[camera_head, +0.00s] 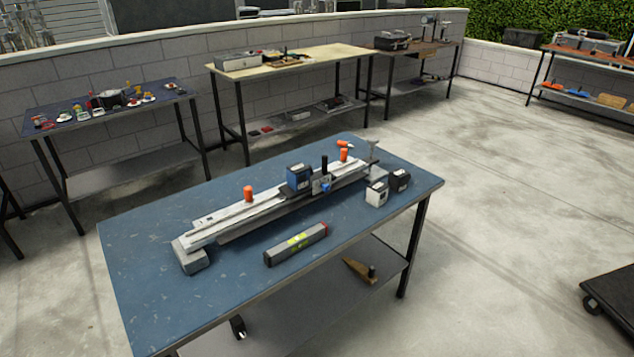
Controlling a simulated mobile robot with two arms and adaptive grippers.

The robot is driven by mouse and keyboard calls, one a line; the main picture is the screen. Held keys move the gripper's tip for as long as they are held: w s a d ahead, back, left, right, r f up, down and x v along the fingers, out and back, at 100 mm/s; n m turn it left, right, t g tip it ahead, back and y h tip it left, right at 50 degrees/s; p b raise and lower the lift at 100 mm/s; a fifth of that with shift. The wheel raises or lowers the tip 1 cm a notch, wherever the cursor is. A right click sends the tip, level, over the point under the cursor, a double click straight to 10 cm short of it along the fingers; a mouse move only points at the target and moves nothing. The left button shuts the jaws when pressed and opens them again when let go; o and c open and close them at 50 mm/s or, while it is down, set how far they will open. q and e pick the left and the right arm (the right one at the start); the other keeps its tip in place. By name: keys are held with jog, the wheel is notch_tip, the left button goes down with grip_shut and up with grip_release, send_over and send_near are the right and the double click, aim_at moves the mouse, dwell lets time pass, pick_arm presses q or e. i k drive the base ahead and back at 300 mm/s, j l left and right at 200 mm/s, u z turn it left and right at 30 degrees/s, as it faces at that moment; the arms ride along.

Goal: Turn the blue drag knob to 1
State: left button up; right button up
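A long grey rail device (250,212) lies diagonally on the blue-topped table (150,262) in the middle of the view. A small bright blue knob (325,186) shows on the front of its carriage (317,187), right of centre. It is too small to read its setting or any number. A dark blue block (299,177) sits beside the carriage, and a black upright handle (324,165) rises behind the knob. Orange knobs (248,193) stand along the rail. Neither of my grippers is in view.
A grey bar-shaped level (296,245) lies in front of the device. White and dark blocks (376,194) stand at its right end. The table's front left top is clear. Other workbenches (345,53) line the wall behind. A dark cart (612,300) stands at right.

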aim_at(326, 188)
jog(key=i+l+z, duration=0.25)
jog(key=i+l, duration=0.3)
jog(key=l, duration=0.15)
jog(key=i+l+z, duration=0.25)
jog(key=i+l, duration=0.35)
